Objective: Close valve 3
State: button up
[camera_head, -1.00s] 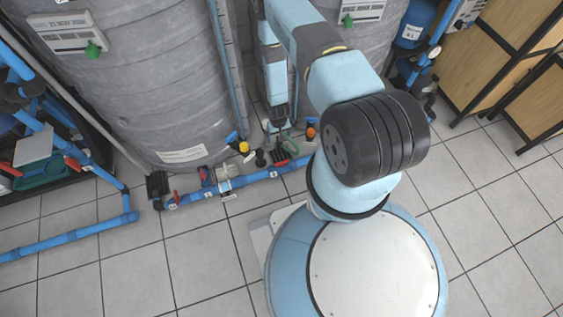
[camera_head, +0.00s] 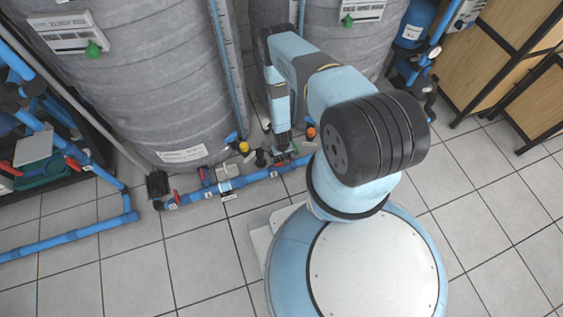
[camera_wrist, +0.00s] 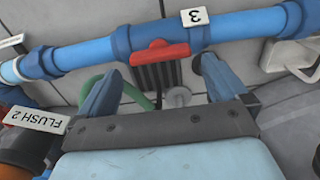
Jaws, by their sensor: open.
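The wrist view shows a red valve handle (camera_wrist: 160,52) on the blue pipe (camera_wrist: 90,50), beside a white label "3" (camera_wrist: 195,17). The handle lies roughly along the pipe, with a dark ribbed part (camera_wrist: 157,77) below it in the picture. My gripper (camera_wrist: 160,69) is open and empty. Its blue fingers point at the pipe, one on each side of the handle, with gaps to it. I cannot tell whether the fingertips touch the pipe. In the head view, my gripper (camera_head: 283,150) is low at the floor pipe, and the handle is mostly hidden there.
A "FLUSH 2" label (camera_wrist: 38,118) and an orange part (camera_wrist: 14,150) are close by my left finger. A green hose (camera_wrist: 92,85) runs behind that finger. Large grey tanks (camera_head: 150,90) stand behind the pipe. Open tiled floor (camera_head: 120,270) lies in front.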

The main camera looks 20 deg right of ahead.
jog(key=shift+f, duration=2.6)
jog(key=shift+c, duration=0.3)
jog(key=c, duration=0.7)
